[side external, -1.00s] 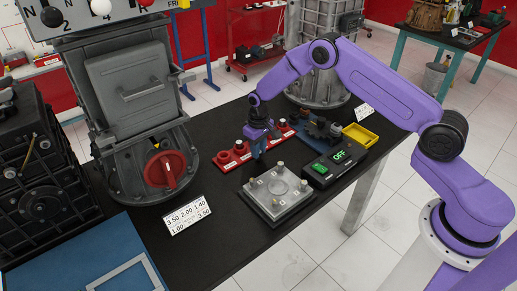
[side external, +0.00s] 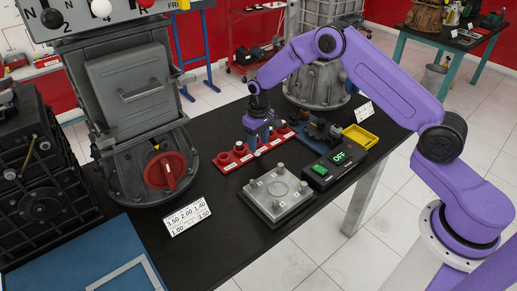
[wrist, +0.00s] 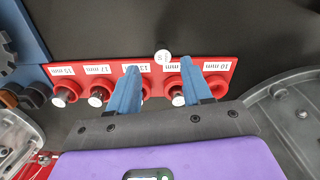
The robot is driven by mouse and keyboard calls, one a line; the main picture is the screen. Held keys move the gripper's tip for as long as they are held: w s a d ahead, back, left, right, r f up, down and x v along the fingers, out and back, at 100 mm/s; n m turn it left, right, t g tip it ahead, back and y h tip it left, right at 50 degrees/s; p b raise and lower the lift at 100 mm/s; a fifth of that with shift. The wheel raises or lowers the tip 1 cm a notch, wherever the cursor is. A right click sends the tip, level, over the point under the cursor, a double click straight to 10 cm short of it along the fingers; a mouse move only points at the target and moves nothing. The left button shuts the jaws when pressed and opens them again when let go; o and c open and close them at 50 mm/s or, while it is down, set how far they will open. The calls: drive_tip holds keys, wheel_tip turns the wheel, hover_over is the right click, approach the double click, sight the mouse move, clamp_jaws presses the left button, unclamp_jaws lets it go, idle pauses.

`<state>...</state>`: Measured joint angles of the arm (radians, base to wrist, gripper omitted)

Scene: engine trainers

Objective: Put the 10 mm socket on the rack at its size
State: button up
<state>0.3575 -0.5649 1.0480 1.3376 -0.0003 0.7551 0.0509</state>
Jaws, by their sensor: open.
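A red socket rack (side external: 233,163) lies on the black bench; it also shows in the wrist view (wrist: 152,75). Its 10 mm place (wrist: 218,88) at the right end there looks empty. Dark sockets with pale tops stand at other places, such as the 17 mm one (wrist: 97,97). A small round white-topped piece (wrist: 163,57), likely the loose socket, stands at the rack's label edge and partly covers a label; its marking is too small to read. My gripper (wrist: 160,78) is open above the rack, fingers either side of this piece in the picture, not visibly touching it.
A grey plate with posts (side external: 278,194) lies in front of the rack. A box reading OFF (side external: 335,166) and a yellow tray (side external: 360,137) are to the right. A large grey housing with a red knob (side external: 168,170) stands left.

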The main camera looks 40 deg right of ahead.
sight(259, 153)
wheel_tip(259, 153, up, 8)
drive_tip(key=s+a+r+n, duration=0.3)
drive_tip(key=s+a+r, duration=0.3)
drive_tip(key=s, duration=0.3)
drive_tip(key=s+r+n, duration=0.2)
drive_tip(key=s+r, duration=0.1)
drive_tip(key=s, duration=0.8)
drive_tip(key=s+r+n, duration=0.2)
drive_tip(key=s+r, duration=0.1)
drive_tip(key=s, duration=0.8)
drive_tip(key=shift+r+n, duration=0.4)
drive_tip(key=shift+o, duration=0.6)
drive_tip(key=s+d+n, duration=0.3)
drive_tip(key=s+d, duration=0.2)
drive_tip(key=s, duration=0.6)
drive_tip(key=shift+d+f, duration=0.2)
drive_tip(key=shift+d, duration=0.15)
drive_tip(key=shift+s, duration=0.1)
